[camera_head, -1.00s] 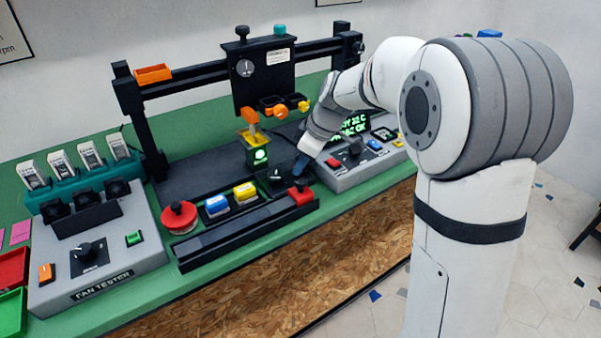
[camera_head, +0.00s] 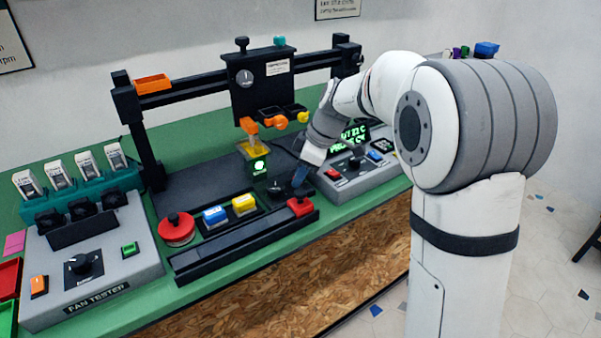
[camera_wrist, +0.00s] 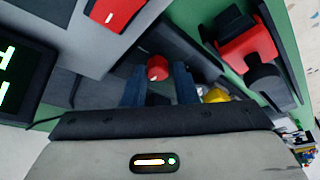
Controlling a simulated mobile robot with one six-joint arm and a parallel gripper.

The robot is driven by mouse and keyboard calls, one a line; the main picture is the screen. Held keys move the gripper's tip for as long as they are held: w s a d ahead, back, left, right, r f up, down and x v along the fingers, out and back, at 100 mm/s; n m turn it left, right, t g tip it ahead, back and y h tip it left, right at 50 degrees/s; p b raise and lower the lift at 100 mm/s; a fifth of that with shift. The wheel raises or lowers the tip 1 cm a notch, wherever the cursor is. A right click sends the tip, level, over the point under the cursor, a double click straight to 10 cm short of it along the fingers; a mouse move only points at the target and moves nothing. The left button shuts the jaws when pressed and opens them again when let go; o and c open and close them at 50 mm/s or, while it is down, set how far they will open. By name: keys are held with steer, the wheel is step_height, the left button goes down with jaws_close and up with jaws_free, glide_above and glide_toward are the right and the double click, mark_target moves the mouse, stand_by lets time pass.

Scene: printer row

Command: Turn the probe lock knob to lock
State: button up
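My gripper (camera_head: 299,176) reaches down over a black panel (camera_head: 272,193) beside the printer bed. In the wrist view its two dark blue fingers (camera_wrist: 159,86) are apart. A small red round piece (camera_wrist: 157,68) with a light mark shows between their tips. It may be the probe lock knob, but no label is readable. I cannot tell whether the fingers touch it. The gripper hides that spot in the head view.
A red block with a black top (camera_head: 300,206) stands close by the gripper. Yellow (camera_head: 244,204) and blue (camera_head: 215,215) buttons and a red round button (camera_head: 176,228) lie left. A grey control box (camera_head: 345,178) is right. The gantry carriage (camera_head: 262,85) stands behind.

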steer(key=o, duration=0.3)
steer(key=shift+d, duration=0.1)
steer(key=p+v, duration=0.1)
steer(key=v, duration=0.6)
steer(key=shift+d+r, duration=0.1)
steer(key=shift+r, duration=0.3)
steer(key=s+d+r+m+h+p, duration=0.1)
steer(key=s+d+m+p, duration=0.2)
steer(key=s, duration=0.5)
steer(key=s+d+r+m+t+h+p, duration=0.1)
steer(key=s+d+m+h+p, duration=0.1)
steer(key=s+d+m+p, duration=0.2)
steer(key=s+d+r+m+h+p, duration=0.1)
steer(key=s+d+m+p, duration=0.3)
steer(key=s+m, duration=0.5)
steer(key=shift+s+d+r+t+h, duration=0.15)
steer(key=shift+s+d+r, duration=0.1)
steer(key=shift+s, duration=0.55)
steer(key=shift+s+d+r+t+h, duration=0.15)
steer(key=shift+s+d, duration=0.1)
steer(key=shift+s, duration=0.6)
steer(key=shift+s+d+r+t, duration=0.1)
steer(key=shift+s+d+r, duration=0.15)
steer(key=shift+s, duration=0.55)
